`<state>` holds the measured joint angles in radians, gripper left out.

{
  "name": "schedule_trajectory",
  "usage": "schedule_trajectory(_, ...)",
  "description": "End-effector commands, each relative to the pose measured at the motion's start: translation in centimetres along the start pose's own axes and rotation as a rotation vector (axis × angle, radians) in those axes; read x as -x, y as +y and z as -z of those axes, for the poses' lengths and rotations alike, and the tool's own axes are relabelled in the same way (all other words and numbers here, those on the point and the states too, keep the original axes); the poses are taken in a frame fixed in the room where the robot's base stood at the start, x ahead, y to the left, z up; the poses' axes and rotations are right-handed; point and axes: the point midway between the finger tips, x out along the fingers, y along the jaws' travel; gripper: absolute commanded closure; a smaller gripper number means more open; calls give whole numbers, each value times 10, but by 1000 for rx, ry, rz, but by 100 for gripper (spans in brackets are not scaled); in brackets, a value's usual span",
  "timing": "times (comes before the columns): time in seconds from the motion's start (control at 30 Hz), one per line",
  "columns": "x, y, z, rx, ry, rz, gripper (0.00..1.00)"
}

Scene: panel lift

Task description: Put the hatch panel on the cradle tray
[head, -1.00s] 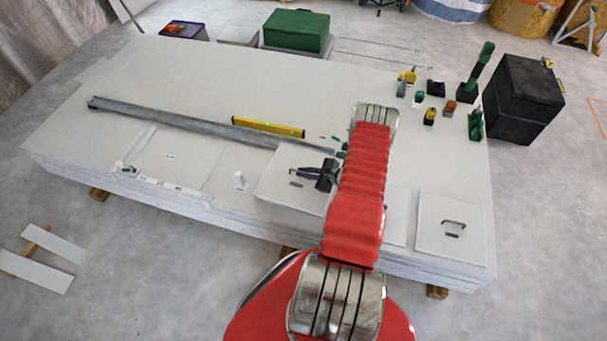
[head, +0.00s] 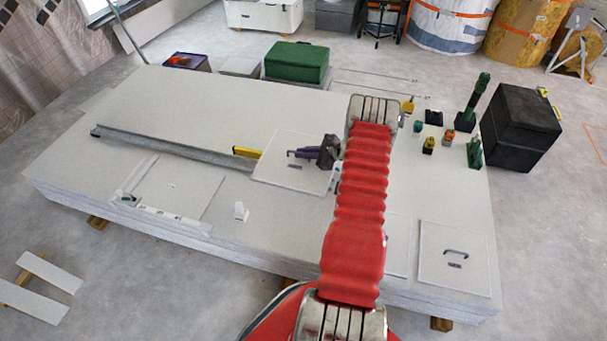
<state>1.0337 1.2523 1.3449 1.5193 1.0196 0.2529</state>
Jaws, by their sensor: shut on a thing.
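The hatch panel (head: 273,170) is a pale square board with a dark mark on its face. My gripper (head: 298,154) is at its upper part and shut on it; the grip covers the handle, so the exact contact is hard to see. The panel appears raised above the white stack and hides part of the yellow level. The cradle tray seems to be the pale square area with a white front rail (head: 172,219) and a corner fitting, left of the panel. It looks empty. The panel is apart from it, to its upper right.
A long grey metal rail (head: 165,143) and a yellow level (head: 247,152) lie behind the tray. Another handled panel (head: 440,274) lies at right. Small tools, a green stand (head: 475,105) and a black box (head: 520,130) are beyond.

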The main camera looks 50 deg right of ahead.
Motion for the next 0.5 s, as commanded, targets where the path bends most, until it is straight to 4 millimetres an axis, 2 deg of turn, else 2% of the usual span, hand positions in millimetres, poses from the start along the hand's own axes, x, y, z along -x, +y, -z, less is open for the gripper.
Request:
schedule_trajectory(0.03, 5, -15, -16, 11, -4, 1, 100)
schedule_trajectory(0.1, 10, -29, -34, 12, -6, -2, 100)
schedule_trajectory(0.5, 46, -100, -137, 17, -11, -13, 100)
